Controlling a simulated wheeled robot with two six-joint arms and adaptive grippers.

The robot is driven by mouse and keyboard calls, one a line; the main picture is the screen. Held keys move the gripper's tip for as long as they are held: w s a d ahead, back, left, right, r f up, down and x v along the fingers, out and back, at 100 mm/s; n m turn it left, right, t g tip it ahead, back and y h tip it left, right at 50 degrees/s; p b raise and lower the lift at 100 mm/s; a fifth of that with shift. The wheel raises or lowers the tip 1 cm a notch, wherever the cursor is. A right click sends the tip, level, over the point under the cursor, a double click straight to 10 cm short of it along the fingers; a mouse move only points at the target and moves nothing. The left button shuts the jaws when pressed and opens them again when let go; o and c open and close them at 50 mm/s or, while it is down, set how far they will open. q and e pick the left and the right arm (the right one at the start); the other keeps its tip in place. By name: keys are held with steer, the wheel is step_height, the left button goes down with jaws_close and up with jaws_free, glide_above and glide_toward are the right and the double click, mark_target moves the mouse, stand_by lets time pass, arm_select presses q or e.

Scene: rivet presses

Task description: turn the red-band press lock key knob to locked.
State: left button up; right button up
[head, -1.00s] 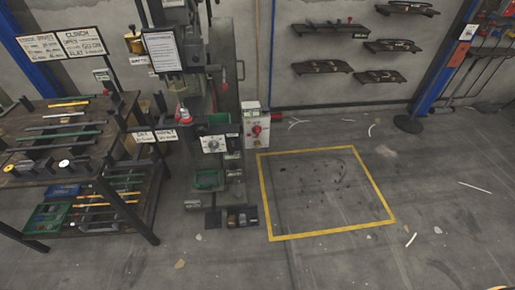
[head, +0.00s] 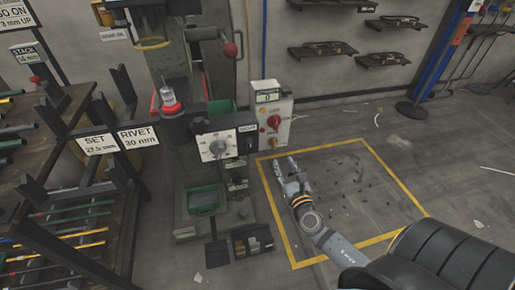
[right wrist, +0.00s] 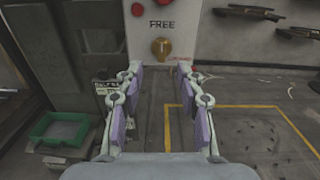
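The press (head: 165,75) has a red band (head: 167,109) around its upper tooling. A pale control box (head: 284,105) stands at its right side, with a red knob (head: 274,122) on its front. In the right wrist view a brass-coloured knob (right wrist: 161,47) sits below the word FREE on the pale panel. My right gripper (head: 284,168) is just below and in front of the box. In the right wrist view its fingers (right wrist: 158,72) are apart and empty, with the brass knob beyond and between them, not touched. My left gripper is out of view.
A dial plate (head: 226,143) and a green tray (head: 205,200) are on the press's front. A rack of tools (head: 70,215) stands at the left. Wall shelves (head: 328,50) hang behind.

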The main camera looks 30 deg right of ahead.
mark_target(275, 143)
steer(key=x, duration=1)
steer(key=shift+d+r, duration=0.1)
steer(key=shift+d, duration=0.1)
jaws_close()
